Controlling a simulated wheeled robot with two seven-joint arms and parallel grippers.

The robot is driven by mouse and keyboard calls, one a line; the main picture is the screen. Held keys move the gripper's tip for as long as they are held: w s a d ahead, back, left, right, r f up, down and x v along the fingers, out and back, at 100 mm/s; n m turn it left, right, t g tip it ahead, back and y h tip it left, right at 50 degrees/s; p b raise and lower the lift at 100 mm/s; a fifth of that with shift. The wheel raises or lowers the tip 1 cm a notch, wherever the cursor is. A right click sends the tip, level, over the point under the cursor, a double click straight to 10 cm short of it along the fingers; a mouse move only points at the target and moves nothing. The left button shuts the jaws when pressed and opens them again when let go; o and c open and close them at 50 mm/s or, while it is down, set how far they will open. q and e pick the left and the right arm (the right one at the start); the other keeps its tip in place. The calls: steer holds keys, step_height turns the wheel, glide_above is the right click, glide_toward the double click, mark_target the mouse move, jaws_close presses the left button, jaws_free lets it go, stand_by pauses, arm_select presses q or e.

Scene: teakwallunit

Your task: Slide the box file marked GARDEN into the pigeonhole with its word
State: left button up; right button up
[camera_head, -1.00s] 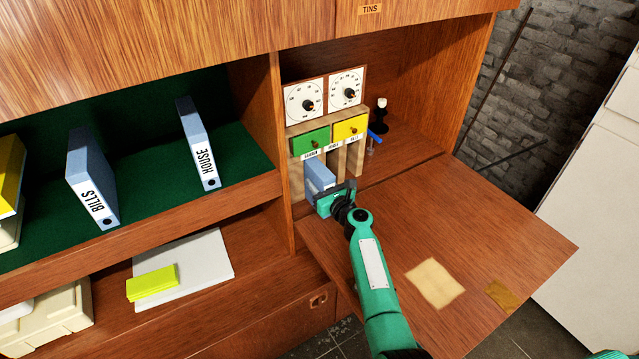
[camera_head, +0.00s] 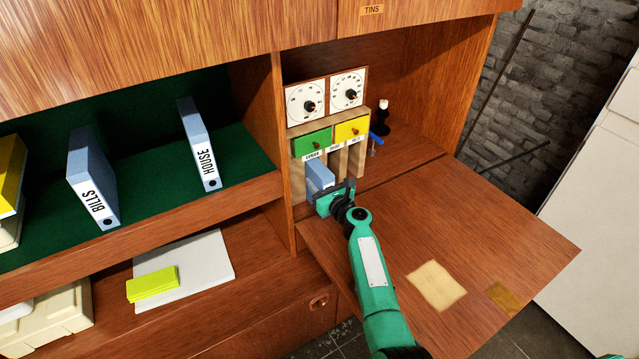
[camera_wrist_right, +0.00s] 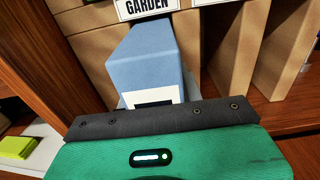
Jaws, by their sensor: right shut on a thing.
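The blue box file (camera_head: 320,176) is upright, with its far end at the mouth of the left pigeonhole, under the GARDEN label (camera_wrist_right: 148,6). I cannot tell how deep it reaches inside. My right gripper (camera_head: 335,197) is shut on its near end. In the right wrist view the same file (camera_wrist_right: 145,62) runs away from the gripper's dark edge (camera_wrist_right: 165,118) toward the wooden rack (camera_wrist_right: 95,50). The word on the file's spine is hidden by the gripper. My left gripper is not in view.
Wooden dividers (camera_head: 337,165) stand just right of the file. Green (camera_head: 312,141) and yellow (camera_head: 352,129) drawers are above. A dark stand with a blue part (camera_head: 377,138) is to the right. The fold-down flap (camera_head: 480,235) is mostly clear. BILLS (camera_head: 92,178) and HOUSE (camera_head: 199,146) files stand left.

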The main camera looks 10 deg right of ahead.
steer(key=shift+w+a+r, duration=0.1)
steer(key=shift+w+a, duration=0.05)
steer(key=shift+w, duration=0.3)
stand_by(0.9)
steer(key=shift+s, duration=0.1)
steer(key=shift+s, duration=0.15)
steer(key=shift+p+v, duration=1.3)
steer(key=shift+v, duration=1.3)
steer(key=p+v, duration=0.2)
steer(key=v, duration=0.4)
stand_by(1.4)
steer(key=shift+b+x, duration=0.65)
steer(key=shift+x, duration=1.35)
